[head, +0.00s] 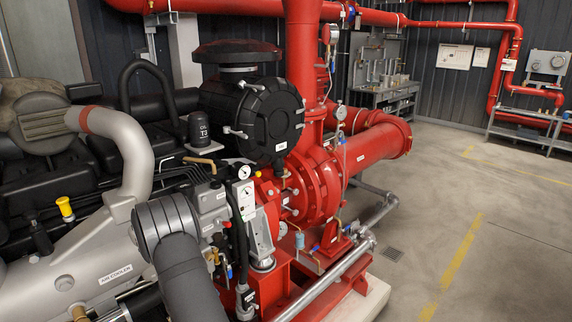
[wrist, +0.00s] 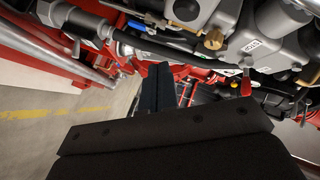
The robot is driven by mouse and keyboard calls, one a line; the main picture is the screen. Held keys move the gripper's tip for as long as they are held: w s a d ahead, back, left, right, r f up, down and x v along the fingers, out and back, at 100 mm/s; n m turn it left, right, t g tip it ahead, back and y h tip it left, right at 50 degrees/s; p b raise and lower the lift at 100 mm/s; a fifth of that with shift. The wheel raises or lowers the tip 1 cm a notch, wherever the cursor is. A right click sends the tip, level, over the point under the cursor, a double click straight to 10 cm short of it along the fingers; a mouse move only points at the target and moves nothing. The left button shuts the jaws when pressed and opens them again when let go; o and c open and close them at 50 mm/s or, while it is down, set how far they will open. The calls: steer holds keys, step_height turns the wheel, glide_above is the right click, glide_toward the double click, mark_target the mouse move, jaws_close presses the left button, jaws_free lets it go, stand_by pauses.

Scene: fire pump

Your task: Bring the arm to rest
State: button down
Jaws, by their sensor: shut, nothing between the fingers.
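My gripper (wrist: 157,76) shows in the wrist view as dark fingers reaching up from a broad black body at the bottom. The fingers are shut, with nothing between them. Grey and red machinery lies beyond and above them; I cannot tell the exact gap. I cannot make out the gripper in the head view. The red pump (head: 318,185) stands in the middle of the head view, joined to the engine on the left.
A black round housing (head: 262,120), a pressure gauge (head: 244,172) and a silver duct (head: 125,150) crowd the engine side. A silver pipe (head: 325,288) runs low along the pump base. Open concrete floor (head: 505,225) with yellow lines lies to the right. A workbench (head: 388,95) stands behind.

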steer(key=w+d+r+n+y, duration=0.3)
steer(key=n+y, duration=0.5)
steer(key=n, duration=0.3)
steer(key=shift+w+r+n, duration=0.3)
steer(key=shift+r, duration=0.3)
stand_by(2.4)
